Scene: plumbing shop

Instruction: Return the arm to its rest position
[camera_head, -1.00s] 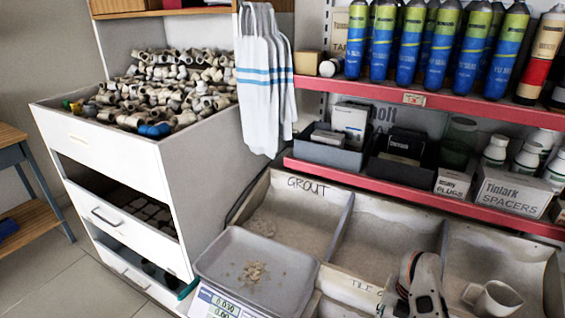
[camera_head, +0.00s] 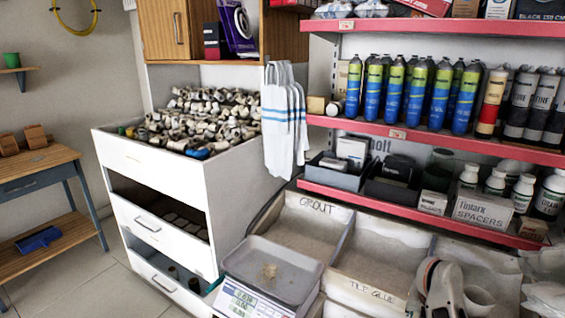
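A white and grey rounded part of my arm (camera_head: 438,288) shows at the lower right, above the bins. Another pale part (camera_head: 545,297), probably also mine, shows at the bottom right corner. No gripper fingers show for either arm. My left arm is out of the picture.
Bins labelled GROUT (camera_head: 312,208) and TILE GLUE (camera_head: 372,288) stand below red shelves (camera_head: 420,134) of tubes and bottles. A white drawer cabinet (camera_head: 160,171) full of fittings stands left. A wooden bench (camera_head: 40,168) is at far left. The floor (camera_head: 70,275) between is clear.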

